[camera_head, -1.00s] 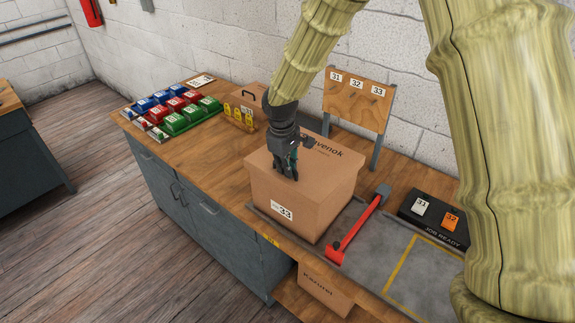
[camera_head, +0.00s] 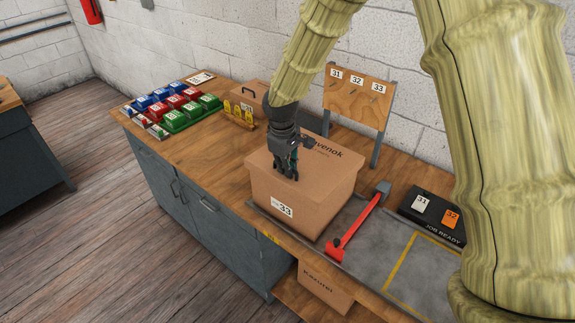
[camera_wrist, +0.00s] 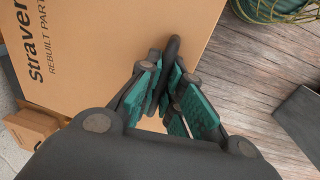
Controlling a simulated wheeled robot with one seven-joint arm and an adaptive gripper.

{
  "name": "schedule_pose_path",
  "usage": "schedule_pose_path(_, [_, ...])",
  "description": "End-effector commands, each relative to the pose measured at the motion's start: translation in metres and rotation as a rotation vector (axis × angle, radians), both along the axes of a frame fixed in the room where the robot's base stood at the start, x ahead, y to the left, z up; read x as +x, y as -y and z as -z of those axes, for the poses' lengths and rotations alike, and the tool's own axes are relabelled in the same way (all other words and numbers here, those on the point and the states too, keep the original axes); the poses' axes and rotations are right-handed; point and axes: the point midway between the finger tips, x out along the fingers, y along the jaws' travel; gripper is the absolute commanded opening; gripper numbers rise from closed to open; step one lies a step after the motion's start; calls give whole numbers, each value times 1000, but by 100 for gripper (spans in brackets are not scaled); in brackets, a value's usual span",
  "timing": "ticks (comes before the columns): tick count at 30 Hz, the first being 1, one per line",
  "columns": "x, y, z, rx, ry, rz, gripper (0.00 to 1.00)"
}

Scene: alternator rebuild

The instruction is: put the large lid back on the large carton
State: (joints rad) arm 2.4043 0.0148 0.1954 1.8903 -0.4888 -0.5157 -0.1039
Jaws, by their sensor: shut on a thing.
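The large carton (camera_head: 292,204) is a brown box with a "33" label on its front, standing on the bench at the left end of the grey mat. The large lid (camera_head: 335,166), printed with a name on top, sits over the carton's top; it looks level, and no clear gap shows. Its top fills the left of the wrist view (camera_wrist: 100,50). The carton's far sides are hidden.
A black "JOB READY" tray (camera_head: 432,216) is farther right. Coloured bins (camera_head: 175,107) and a yellow rack (camera_head: 238,113) stand left. A board (camera_head: 357,98) rises behind.

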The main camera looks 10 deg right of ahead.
Motion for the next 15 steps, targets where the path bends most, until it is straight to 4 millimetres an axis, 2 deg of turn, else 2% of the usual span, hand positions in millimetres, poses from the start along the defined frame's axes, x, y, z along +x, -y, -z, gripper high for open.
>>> schedule_pose_path(8, [0, 0, 1, 1, 1, 0, 0])
schedule_pose_path(9, [0, 0, 1, 1, 1, 0, 10])
schedule_pose_path(13, [0, 0, 1, 1, 1, 0, 33])
schedule_pose_path(15, [0, 0, 1, 1, 1, 0, 33])
